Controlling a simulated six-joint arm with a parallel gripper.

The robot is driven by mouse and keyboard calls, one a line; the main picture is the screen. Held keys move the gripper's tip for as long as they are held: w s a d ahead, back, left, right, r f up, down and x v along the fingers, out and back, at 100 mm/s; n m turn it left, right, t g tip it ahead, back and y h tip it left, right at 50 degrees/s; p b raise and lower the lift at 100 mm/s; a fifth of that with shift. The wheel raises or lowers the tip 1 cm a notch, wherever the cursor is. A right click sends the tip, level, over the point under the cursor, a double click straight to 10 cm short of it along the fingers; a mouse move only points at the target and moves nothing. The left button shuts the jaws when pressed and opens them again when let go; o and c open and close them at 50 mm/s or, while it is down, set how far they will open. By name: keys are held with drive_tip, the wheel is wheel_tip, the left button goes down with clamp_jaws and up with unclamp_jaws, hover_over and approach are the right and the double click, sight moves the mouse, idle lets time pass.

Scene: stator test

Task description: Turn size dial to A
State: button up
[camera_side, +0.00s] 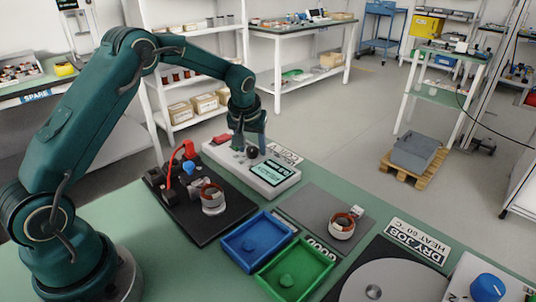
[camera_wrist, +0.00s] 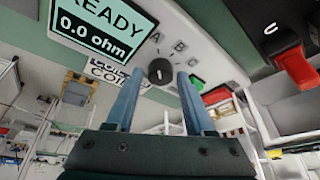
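The size dial (camera_wrist: 159,71) is a small dark round knob on the white tester (camera_side: 282,187). In the wrist view the letters A, B and C curve around its upper right side; a small pale mark shows on the knob, but I cannot tell which letter it points to. The tester's screen (camera_wrist: 100,25) reads READY and 0.0 ohm. My gripper (camera_wrist: 159,74) is open, with one blue finger on each side of the dial in that view. I cannot tell whether the fingers touch it. In the side view my gripper (camera_side: 243,149) is down at the tester's far end.
A green button (camera_wrist: 196,82) and a red part (camera_wrist: 216,94) lie right of the dial. A black fixture board (camera_side: 205,232) with red clamp and a stator (camera_side: 213,199) stands in front. Blue tray (camera_side: 232,252), green tray (camera_side: 268,280) and another stator (camera_side: 342,227) are nearby.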

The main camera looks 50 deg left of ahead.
drive_tip(key=shift+v, duration=2.55)
drive_tip(key=shift+d, duration=0.1)
wheel_tip(320, 180, up, 3)
drive_tip(key=t, duration=0.1)
wheel_tip(320, 180, up, 6)
drive_tip(key=t, duration=0.1)
hover_over(251, 162)
drive_tip(key=s+d, duration=0.2)
drive_tip(key=d, duration=0.1)
drive_tip(key=s+d+r+m, duration=0.2)
drive_tip(key=s+d+r, duration=0.15)
drive_tip(key=s, duration=0.25)
drive_tip(key=s+d+f+m+h, duration=0.1)
drive_tip(key=s+d+f+m, duration=0.1)
drive_tip(key=s, duration=0.6)
drive_tip(key=s+d+f+m+h, duration=0.1)
drive_tip(key=s+d+f+m, duration=0.1)
drive_tip(key=s, duration=0.6)
drive_tip(key=shift+s+d+f+m+h, duration=0.3)
drive_tip(key=shift+d+f+h, duration=0.1)
drive_tip(key=shift+d+f, duration=0.15)
